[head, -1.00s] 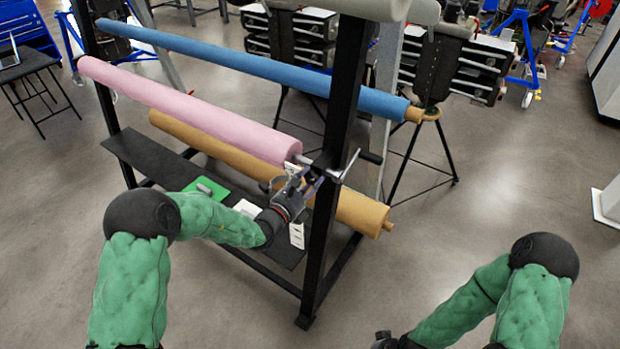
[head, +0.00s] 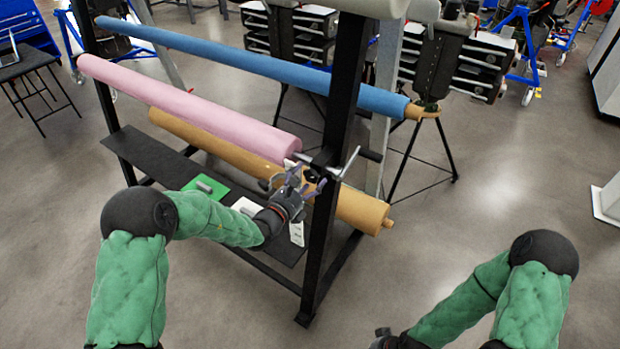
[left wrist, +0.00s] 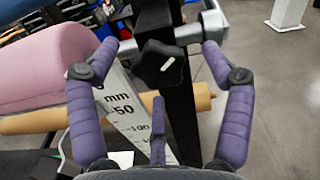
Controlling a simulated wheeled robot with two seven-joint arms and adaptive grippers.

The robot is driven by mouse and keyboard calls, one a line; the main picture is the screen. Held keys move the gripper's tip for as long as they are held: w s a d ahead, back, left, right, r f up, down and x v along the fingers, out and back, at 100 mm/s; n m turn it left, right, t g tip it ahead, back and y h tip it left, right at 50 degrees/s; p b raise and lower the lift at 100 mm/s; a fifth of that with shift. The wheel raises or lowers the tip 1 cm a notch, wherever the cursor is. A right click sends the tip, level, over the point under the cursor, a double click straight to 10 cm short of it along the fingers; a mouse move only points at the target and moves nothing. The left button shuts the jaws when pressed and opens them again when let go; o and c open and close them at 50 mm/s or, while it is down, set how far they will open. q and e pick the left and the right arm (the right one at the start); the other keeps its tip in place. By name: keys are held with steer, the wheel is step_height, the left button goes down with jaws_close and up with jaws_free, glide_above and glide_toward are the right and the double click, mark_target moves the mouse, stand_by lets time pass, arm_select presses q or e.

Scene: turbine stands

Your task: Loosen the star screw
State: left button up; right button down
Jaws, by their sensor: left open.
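The star screw (left wrist: 161,65) is a black star-shaped knob with a white mark in the left wrist view. It sits on the black upright post, just under a metal bar (left wrist: 187,34). My left gripper (left wrist: 163,50) is open, with purple fingers to the left and right of the knob. I cannot tell whether they touch it. In the head view my left gripper (head: 300,181) is beside the post, near the end of the pink roll, and largely hides the knob. My right arm shows at the bottom right; its gripper (head: 383,338) is partly cut off at the bottom edge.
A black rack holds a pink roll (head: 190,110), a blue roll (head: 260,68) and a brown roll (head: 359,208). A metal handle (head: 349,163) sticks out right of the post. A dark shelf (head: 140,158) carries a green sheet (head: 205,187).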

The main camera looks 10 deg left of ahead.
mark_target(310, 178)
arm_select(q)
steer(key=shift+p+v, duration=0.45)
steer(key=shift+v, duration=1.75)
